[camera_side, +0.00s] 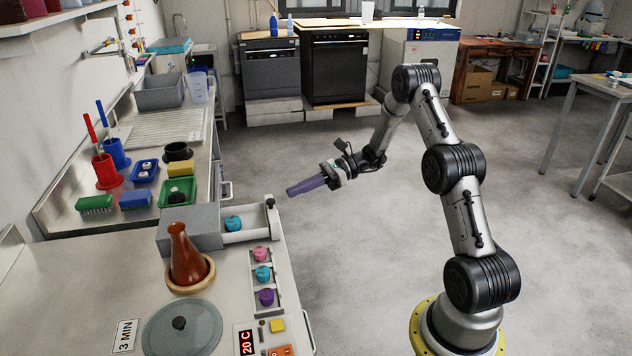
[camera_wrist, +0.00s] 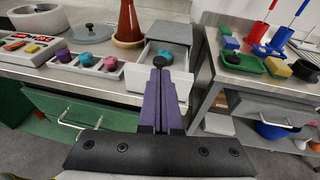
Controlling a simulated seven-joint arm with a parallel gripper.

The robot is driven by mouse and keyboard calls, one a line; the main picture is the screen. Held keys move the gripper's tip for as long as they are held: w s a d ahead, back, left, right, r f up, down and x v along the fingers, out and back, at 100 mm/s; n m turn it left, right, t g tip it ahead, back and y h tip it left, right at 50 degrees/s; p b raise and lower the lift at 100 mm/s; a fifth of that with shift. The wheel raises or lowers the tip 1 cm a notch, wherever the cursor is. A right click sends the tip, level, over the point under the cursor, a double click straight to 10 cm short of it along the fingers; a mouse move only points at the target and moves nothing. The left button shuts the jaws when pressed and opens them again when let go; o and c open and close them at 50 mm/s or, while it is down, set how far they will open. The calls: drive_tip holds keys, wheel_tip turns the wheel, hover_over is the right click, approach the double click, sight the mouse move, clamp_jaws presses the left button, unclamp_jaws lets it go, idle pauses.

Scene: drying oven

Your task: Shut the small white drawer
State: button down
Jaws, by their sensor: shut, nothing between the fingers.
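The small white drawer (camera_side: 248,235) stands pulled out of the grey box (camera_side: 186,228) on the bench top. A teal piece (camera_side: 233,223) lies inside it. A black knob (camera_side: 270,203) is at the drawer's front end. In the wrist view the drawer's white front (camera_wrist: 122,83) faces me, with the knob (camera_wrist: 160,61) near the centre. My gripper (camera_side: 290,192) has long purple fingers pressed together and empty. In the side view its tips are a short way right of the knob, apparently apart from it. In the wrist view the fingertips (camera_wrist: 160,74) partly cover the drawer front just below the knob.
A brown flask (camera_side: 185,258) in a wooden ring stands close to the grey box. A rack (camera_side: 265,280) with pink, teal and purple pieces lies nearby. A sink counter (camera_side: 60,208) with brushes and trays is behind. Open floor (camera_side: 345,270) lies right of the bench.

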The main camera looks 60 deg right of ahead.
drive_tip(key=x, duration=0.3)
drive_tip(key=shift+w+a, duration=0.1)
drive_tip(key=w+a, duration=0.8)
drive_tip(key=shift+w+a, duration=0.4)
drive_tip(key=shift+d, duration=0.1)
